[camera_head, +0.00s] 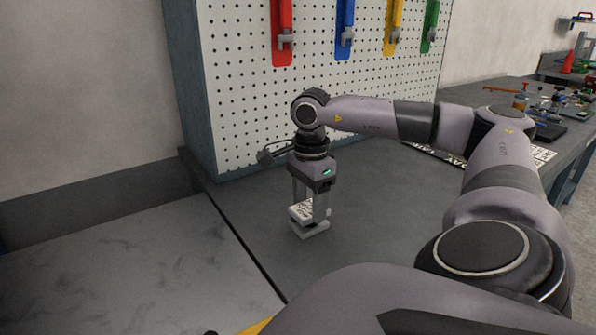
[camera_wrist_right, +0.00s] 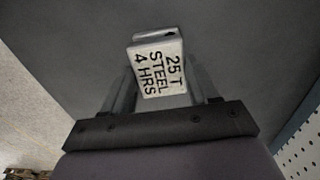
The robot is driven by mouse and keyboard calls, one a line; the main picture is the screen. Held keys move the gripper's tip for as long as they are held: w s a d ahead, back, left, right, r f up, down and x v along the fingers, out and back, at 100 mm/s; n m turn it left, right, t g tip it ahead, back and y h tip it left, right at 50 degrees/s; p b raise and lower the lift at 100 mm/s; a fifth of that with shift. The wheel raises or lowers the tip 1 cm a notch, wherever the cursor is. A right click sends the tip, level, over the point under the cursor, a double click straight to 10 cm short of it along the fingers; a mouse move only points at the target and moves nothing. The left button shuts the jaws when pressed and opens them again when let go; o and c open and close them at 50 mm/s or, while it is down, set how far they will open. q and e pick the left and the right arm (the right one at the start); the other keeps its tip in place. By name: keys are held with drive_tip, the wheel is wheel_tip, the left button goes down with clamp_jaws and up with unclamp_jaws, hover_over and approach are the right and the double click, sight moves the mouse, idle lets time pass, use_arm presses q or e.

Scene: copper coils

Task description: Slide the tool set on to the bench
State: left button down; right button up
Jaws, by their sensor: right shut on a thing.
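A small pale grey-white block (camera_head: 310,228) with a label stands at the near part of the dark bench (camera_head: 370,235). In the right wrist view the block (camera_wrist_right: 158,70) reads "25 T STEEL 4 HRS". My right gripper (camera_head: 309,207) points down from above and is shut on this block, with one finger on each side. I cannot tell whether the block touches the bench or hangs just over it. No other thing that I can name as the tool set shows. My left gripper is not in view.
A pegboard (camera_head: 240,85) with red, blue, yellow and green tools stands behind. A lettered sheet (camera_head: 440,155) lies behind my right arm. The bench around the block is clear. A pale marbled surface (camera_head: 130,270) adjoins at left.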

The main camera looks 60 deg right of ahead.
drive_tip(key=shift+s+d, duration=0.15)
drive_tip(key=shift+d, duration=0.05)
drive_tip(key=o, duration=1.1)
drive_tip(key=shift+o, duration=0.2)
drive_tip(key=shift+r+p, duration=2.05)
drive_tip(key=shift+r, duration=0.5)
